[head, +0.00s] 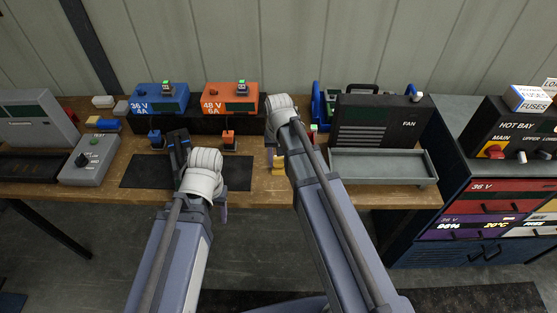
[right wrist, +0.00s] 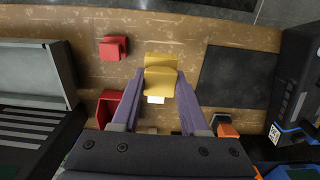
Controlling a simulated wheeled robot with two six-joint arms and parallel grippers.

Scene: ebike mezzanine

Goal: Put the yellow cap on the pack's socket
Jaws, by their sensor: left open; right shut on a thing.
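A yellow cap (right wrist: 160,75) sits between the fingers of my right gripper (right wrist: 161,86), which is shut on it, above the wooden bench. A small white part shows at its lower end in the right wrist view. In the head view the yellow cap (head: 278,168) shows just left of my right forearm; that arm hides most of the right gripper. My left gripper (head: 179,148) is open over the dark mat (head: 236,176), partly covered by its own wrist. I cannot make out the pack or its socket with certainty.
Blue (head: 160,99) and orange (head: 230,98) chargers stand at the back, with a blue connector (head: 156,139) and an orange connector (head: 229,140) in front. A red block (right wrist: 113,48) lies near the cap. A grey tray (head: 380,167) fronts the FAN box (head: 375,120).

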